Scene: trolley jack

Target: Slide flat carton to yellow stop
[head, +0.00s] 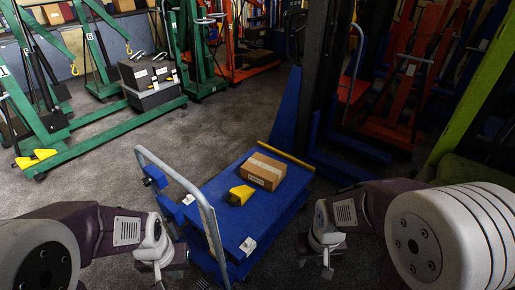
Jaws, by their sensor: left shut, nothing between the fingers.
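The flat carton (262,172) is brown with a pale tape strip and a label. It lies on the blue trolley platform (217,190), close to the yellow stop (290,157), a thin bar along the platform's far edge. A narrow strip of blue seems to show between carton and bar. My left gripper (160,268) is shut and empty, left of the platform near the trolley handle. My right gripper (326,262) hangs right of the platform, apart from the carton; its fingers are too small and dark to read.
A yellow and black object (240,195) lies on the platform just in front of the carton. A grey tubular handle (187,186) rises at the platform's left side. A dark blue mast (318,85) stands behind. Green jacks (110,110) stand on open floor at left.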

